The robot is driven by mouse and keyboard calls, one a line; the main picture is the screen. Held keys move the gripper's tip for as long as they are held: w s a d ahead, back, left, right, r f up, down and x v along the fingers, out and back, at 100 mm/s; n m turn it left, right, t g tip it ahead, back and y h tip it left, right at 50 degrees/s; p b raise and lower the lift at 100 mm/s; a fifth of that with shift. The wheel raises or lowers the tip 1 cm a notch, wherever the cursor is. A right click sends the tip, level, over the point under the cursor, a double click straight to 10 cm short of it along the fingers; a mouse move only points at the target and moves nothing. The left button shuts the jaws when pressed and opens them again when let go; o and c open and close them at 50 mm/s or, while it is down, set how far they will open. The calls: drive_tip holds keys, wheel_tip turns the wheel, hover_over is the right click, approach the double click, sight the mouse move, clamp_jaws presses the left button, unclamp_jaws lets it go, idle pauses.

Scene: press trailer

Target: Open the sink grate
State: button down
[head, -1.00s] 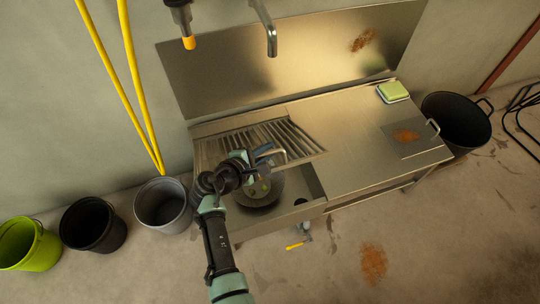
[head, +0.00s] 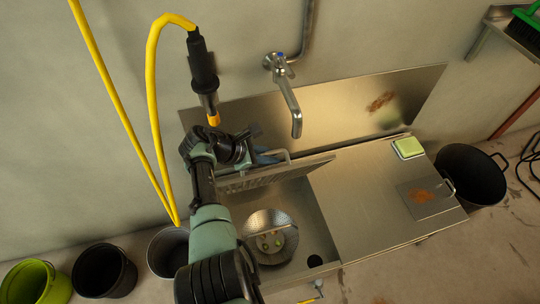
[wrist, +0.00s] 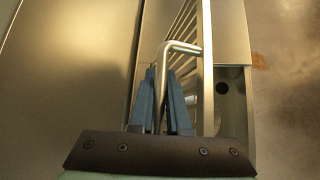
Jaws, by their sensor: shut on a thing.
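The slatted metal sink grate (head: 255,180) is tilted up along the back of the sink in the head view, and the basin (head: 312,220) below is uncovered. Its bent-rod handle (head: 284,153) stands out from it. My gripper (head: 262,155) is at the grate's upper edge, partly hidden by my own arm. In the wrist view the two blue fingers of my gripper (wrist: 161,100) are shut on the handle (wrist: 178,48). The grate's slats (wrist: 183,30) show behind the handle. My arm hides the grate's left end in the head view.
A round perforated strainer (head: 268,238) with small bits in it sits in the basin, beside a dark drain hole. A tap (head: 290,105) and a hanging sprayer on a yellow hose (head: 160,120) are close above my gripper. The counter at right holds a green sponge (head: 408,148).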

drive_tip(key=shift+w, duration=0.1)
idle(0.3)
drive_tip(key=c, duration=0.9)
unclamp_jaws()
drive_tip(key=shift+a+r, duration=0.1)
drive_tip(key=p+v, duration=0.5)
drive_tip(key=v, duration=0.6)
drive_tip(key=shift+a+r+p, duration=0.2)
drive_tip(key=shift+r+p, duration=0.05)
drive_tip(key=shift+p, duration=0.05)
drive_tip(key=shift+s+a+r, duration=0.25)
drive_tip(key=shift+s+a, duration=0.1)
